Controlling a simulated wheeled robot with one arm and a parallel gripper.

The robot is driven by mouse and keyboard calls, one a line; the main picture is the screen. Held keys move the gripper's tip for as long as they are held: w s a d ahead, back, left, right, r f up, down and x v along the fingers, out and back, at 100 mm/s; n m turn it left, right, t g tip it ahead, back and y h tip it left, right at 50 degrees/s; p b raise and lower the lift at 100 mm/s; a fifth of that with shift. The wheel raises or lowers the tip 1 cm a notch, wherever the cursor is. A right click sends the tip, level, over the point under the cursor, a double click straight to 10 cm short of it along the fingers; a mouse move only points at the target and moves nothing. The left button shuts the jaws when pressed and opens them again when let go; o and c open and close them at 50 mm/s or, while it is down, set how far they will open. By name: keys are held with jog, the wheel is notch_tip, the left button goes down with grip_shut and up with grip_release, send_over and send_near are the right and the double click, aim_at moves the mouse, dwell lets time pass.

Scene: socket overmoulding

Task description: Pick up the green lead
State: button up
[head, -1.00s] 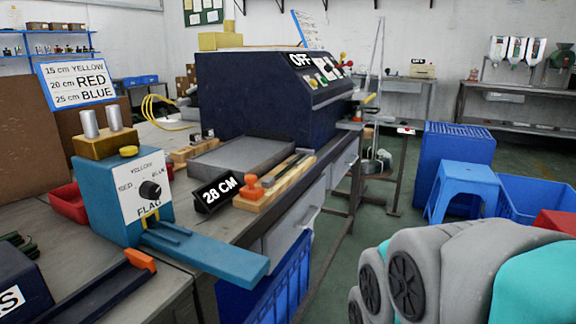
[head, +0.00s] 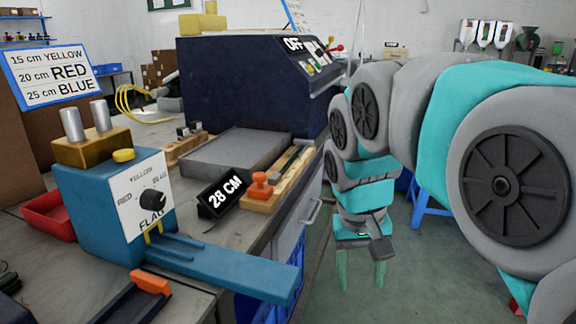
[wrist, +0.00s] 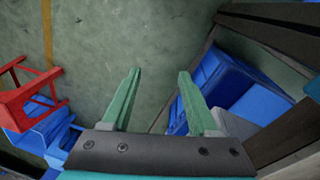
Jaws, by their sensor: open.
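No green lead can be made out for certain. A small dark green item (head: 8,280) shows at the far left edge of the bench in the head view, mostly cut off, and I cannot tell what it is. My gripper (head: 361,276) hangs pointing down over the floor, to the right of the bench and away from the items on it. In the wrist view my gripper (wrist: 160,73) has its two green fingers apart, with only floor between them.
A blue flag machine (head: 100,205) with a long arm, a 28 CM sign (head: 222,194) and a dark box machine (head: 250,90) stand on the bench. A red tray (head: 48,214) lies at left. The wrist view shows a red stool (wrist: 25,92) and blue crates (wrist: 225,80).

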jog(key=w+a+r+m+t, duration=0.1)
jog(key=w+a+r, duration=0.2)
jog(key=w+r, duration=0.25)
jog(key=w+a+r+t, duration=0.1)
jog(key=w+a+r, duration=0.3)
jog(key=w, duration=0.3)
jog(key=m+t, duration=0.2)
jog(key=m, duration=0.1)
send_near(276, 174)
jog(key=shift+w+d+f, duration=0.25)
jog(key=shift+w+f, duration=0.15)
jog(key=shift+f, duration=0.25)
jog(key=shift+w+d+f, duration=0.25)
jog(key=shift+w+f, duration=0.15)
jog(key=shift+f, duration=0.25)
jog(key=shift+s+a+x, duration=0.1)
jog(key=shift+a+x, duration=0.05)
jog(key=shift+x, duration=1.1)
jog(key=shift+s+a+x, duration=0.1)
jog(key=shift+a+x, duration=0.05)
jog(key=shift+x, duration=1.1)
jog(key=shift+f, duration=0.15)
jog(key=shift+c, duration=0.2)
grip_shut()
